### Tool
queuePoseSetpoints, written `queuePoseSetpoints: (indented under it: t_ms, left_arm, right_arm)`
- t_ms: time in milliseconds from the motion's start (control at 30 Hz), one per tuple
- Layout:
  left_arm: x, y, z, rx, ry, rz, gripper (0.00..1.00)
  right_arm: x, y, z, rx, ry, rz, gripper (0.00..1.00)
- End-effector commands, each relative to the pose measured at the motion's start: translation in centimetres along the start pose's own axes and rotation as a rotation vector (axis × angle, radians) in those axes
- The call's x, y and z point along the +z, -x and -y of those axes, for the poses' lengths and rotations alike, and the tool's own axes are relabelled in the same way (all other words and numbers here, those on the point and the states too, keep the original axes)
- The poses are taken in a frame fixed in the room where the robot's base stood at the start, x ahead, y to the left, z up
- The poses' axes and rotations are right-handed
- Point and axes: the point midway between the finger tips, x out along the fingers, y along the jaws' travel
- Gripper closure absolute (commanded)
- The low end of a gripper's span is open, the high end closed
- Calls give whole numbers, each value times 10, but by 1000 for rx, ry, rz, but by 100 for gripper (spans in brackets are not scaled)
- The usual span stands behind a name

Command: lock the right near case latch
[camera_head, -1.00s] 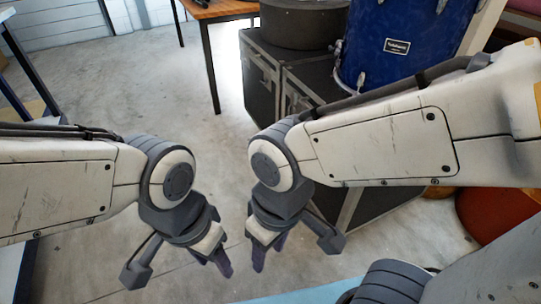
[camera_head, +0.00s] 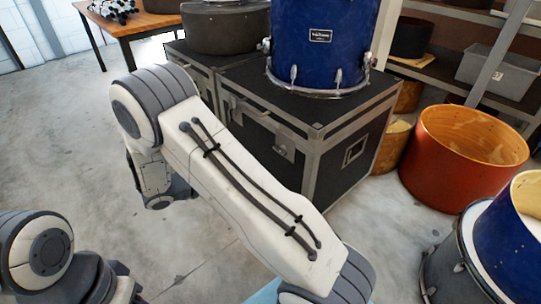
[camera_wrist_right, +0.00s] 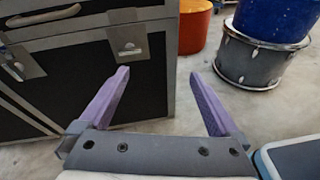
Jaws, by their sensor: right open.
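The black case (camera_head: 340,130) with grey metal edging stands on the floor, its lid closed. Its right near latch (camera_head: 283,148) is a small metal plate on the front face near the corner; it also shows in the right wrist view (camera_wrist_right: 128,47). Whether it is locked is too small to tell. My right gripper (camera_wrist_right: 161,78) is open and empty, its purple fingers pointing toward the case front, with the latch beyond the left fingertip and apart from it. In the head view its fingers are hidden. My left wrist is at the lower left, its fingers out of frame.
A blue drum (camera_head: 322,45) stands on the case, and a dark round case (camera_head: 224,27) beside it. An orange drum (camera_head: 462,158) and a grey drum (camera_head: 455,268) stand to the right. A wooden table (camera_head: 125,25) is behind. Floor before the case is clear.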

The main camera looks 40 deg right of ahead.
Motion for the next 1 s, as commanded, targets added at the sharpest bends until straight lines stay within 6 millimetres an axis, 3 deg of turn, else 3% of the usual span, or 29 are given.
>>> queuePoseSetpoints:
  t_ms: [33, 100, 333, 467, 800, 1000]
  left_arm:
    - [0, -4, 0, 0, 0, 0, 50]
    - [0, -6, 0, 0, 0, 0, 50]
    - [0, -9, 1, 0, 0, 0, 50]
    - [1, -14, 1, 0, 0, 0, 50]
    - [2, -37, 3, 0, 0, 0, 50]
    - [2, -44, 3, 0, 0, 0, 50]
  right_arm:
    - [-15, -15, -10, 32, 48, 65, 3]
    - [-25, -28, -23, 79, 96, 136, 3]
    - [-45, -48, -44, 163, 169, 242, 3]
    - [-44, -60, -47, 168, 173, 248, 3]
    - [-31, -120, -57, 165, 170, 246, 3]
    - [-24, -142, -62, 167, 172, 246, 3]
